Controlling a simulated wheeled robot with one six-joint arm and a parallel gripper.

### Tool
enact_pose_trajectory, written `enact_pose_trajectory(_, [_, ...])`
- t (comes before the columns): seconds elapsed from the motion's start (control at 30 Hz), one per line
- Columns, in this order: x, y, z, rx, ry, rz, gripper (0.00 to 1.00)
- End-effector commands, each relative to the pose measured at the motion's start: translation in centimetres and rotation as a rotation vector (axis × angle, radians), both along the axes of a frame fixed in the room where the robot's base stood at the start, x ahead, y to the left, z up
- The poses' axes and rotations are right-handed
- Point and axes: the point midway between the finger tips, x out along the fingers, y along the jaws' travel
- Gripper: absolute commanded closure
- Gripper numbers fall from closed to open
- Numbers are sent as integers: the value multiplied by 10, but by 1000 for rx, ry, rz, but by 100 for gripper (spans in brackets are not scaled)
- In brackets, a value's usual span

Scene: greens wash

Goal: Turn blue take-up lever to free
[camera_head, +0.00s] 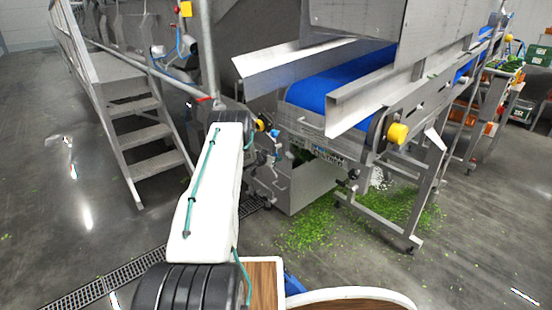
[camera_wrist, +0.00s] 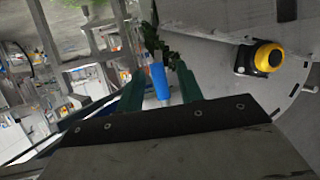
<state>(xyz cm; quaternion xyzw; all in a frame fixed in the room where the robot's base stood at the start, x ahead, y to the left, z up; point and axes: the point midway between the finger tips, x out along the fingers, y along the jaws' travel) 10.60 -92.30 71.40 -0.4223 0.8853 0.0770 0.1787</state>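The blue take-up lever (camera_wrist: 160,82) shows in the wrist view as a short blue handle between the two dark green fingers of my gripper (camera_wrist: 160,72). The fingers are apart, with a visible gap on each side of the handle, so my gripper looks open around or behind it; depth is hard to tell. In the head view a small blue part (camera_head: 275,133), likely the same lever, shows just beyond the end of my white arm, by the machine's side. My fingers are too small or hidden there to make out.
A yellow-and-black knob (camera_wrist: 268,57) sits on the grey panel to the right in the wrist view. The conveyor with a blue belt (camera_head: 325,88) stands right, with another yellow knob (camera_head: 398,133). Metal stairs (camera_head: 150,135) stand left. Scattered greens (camera_head: 320,225) lie on the floor.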

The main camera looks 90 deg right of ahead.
Motion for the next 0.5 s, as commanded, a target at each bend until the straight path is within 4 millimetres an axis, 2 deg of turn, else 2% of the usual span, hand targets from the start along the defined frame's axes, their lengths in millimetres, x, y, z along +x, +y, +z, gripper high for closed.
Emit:
enact_pose_trajectory(0.3, [31,38,19,2,-1,1,63])
enact_pose_trajectory(0.5, [38,46,23,1,-1,0,63])
